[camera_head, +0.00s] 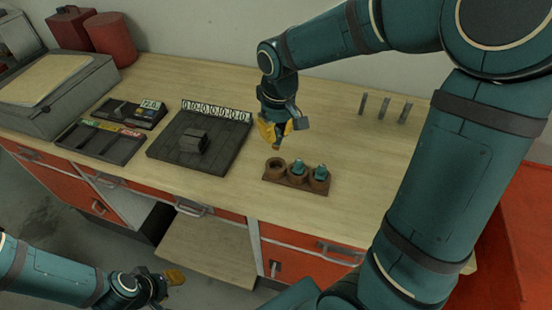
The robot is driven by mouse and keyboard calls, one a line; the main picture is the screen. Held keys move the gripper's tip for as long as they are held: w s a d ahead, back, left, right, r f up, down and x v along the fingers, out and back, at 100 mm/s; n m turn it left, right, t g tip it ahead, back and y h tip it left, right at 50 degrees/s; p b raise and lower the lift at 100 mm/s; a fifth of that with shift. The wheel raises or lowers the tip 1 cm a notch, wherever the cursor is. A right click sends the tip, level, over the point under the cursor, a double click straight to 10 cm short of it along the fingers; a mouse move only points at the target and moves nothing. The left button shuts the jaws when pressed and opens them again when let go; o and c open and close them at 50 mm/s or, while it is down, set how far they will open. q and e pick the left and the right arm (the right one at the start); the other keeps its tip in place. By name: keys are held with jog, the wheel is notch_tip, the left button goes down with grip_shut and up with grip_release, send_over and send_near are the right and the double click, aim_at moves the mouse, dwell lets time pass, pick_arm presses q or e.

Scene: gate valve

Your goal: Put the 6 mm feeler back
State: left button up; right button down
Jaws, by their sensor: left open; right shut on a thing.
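My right gripper (274,134), with yellow fingertips, points down above the bench. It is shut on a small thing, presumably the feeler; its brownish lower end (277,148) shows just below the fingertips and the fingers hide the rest. A brown holder with three round cups (296,183) stands just below and in front of the gripper. The left cup (276,168) looks empty. Teal pieces sit in the middle cup (299,167) and the right cup (320,172). No size marking is readable. My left gripper (174,278) is open and empty, low in front of the bench.
A dark plate with a grey block (194,141) and a row of white labels (216,110) lies left of the holder. Dark trays (100,143) lie further left. Three grey posts (384,107) stand back right. The bench around the holder (345,150) is clear.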

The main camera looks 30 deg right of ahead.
notch_tip(320, 180, down, 9)
jog(key=shift+r+b, duration=0.1)
jog(key=shift+b, duration=0.55)
jog(key=shift+r, duration=0.1)
jog(key=c, duration=1.1)
grip_release()
jog(key=shift+f, duration=0.2)
